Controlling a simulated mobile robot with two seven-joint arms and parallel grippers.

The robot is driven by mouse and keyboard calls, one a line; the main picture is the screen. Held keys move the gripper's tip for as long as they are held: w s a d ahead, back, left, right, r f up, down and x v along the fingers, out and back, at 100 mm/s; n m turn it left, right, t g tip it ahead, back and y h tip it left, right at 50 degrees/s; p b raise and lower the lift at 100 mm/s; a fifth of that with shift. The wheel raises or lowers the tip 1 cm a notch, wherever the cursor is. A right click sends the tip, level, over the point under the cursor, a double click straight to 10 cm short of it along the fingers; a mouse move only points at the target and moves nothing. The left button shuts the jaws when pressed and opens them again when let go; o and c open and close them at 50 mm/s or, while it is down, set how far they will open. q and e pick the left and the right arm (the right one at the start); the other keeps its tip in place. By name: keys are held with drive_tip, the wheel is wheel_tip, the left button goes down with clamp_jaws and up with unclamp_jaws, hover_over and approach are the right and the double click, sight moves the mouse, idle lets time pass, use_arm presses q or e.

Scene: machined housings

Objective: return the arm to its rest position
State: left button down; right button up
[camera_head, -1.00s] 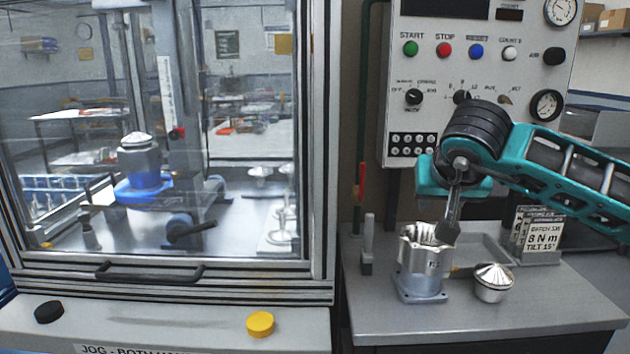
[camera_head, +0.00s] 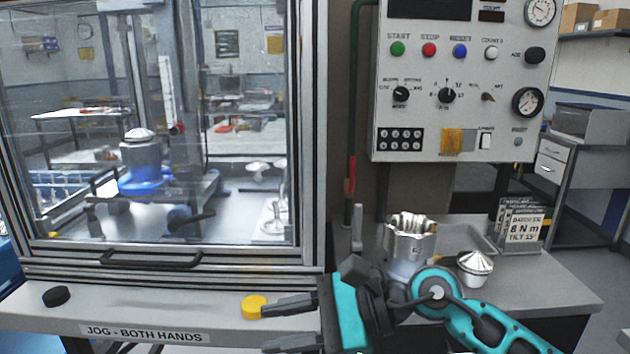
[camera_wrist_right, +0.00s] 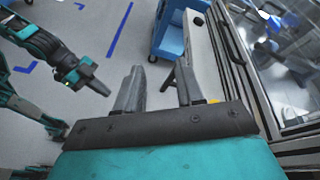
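My right arm comes in from the lower right of the head view. Its gripper (camera_head: 268,327) points left in front of the bench, its two dark fingers spread with nothing between them. The upper finger overlaps the yellow button in the picture; I cannot tell whether they touch. In the right wrist view the same gripper (camera_wrist_right: 159,72) is open and empty above the floor. My left gripper (camera_wrist_right: 98,82) shows at the left of the wrist view, hanging over the floor; its finger gap is unclear. It is not in the head view.
A machined housing (camera_head: 410,240) and a silver domed part (camera_head: 475,266) are on the bench (camera_head: 540,293) behind my right arm. A glass-fronted machine stands left, with a black button (camera_head: 57,296) and yellow button (camera_head: 254,307) on its ledge. Open floor shows in the wrist view.

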drive_tip(key=w+d+f+m+t, duration=0.1)
drive_tip(key=d+f+m+t, duration=0.3)
drive_tip(key=m, duration=0.7)
drive_tip(key=w+d+m+t, duration=0.15)
drive_tip(key=m+t, duration=0.45)
drive_tip(key=m, duration=0.6)
drive_tip(key=d+f+m+t, duration=0.1)
drive_tip(key=d+m+t, duration=0.2)
drive_tip(key=m+t, duration=0.55)
drive_tip(key=s+d+f+m+g+h, duration=0.2)
drive_tip(key=s+d+f+m+h, duration=0.2)
drive_tip(key=f+m, duration=0.4)
drive_tip(key=s+d+f+m+g+h, duration=0.3)
drive_tip(key=s+d+f+m+h, duration=0.1)
drive_tip(key=f+m, duration=0.4)
drive_tip(key=s+d+f+m+g+h, duration=0.3)
drive_tip(key=s+d+f+m+h, duration=0.1)
drive_tip(key=f+m, duration=0.4)
drive_tip(key=shift+s+d+f+m, duration=0.3)
drive_tip(key=shift+s+d+m, duration=0.4)
drive_tip(key=shift+s, duration=0.4)
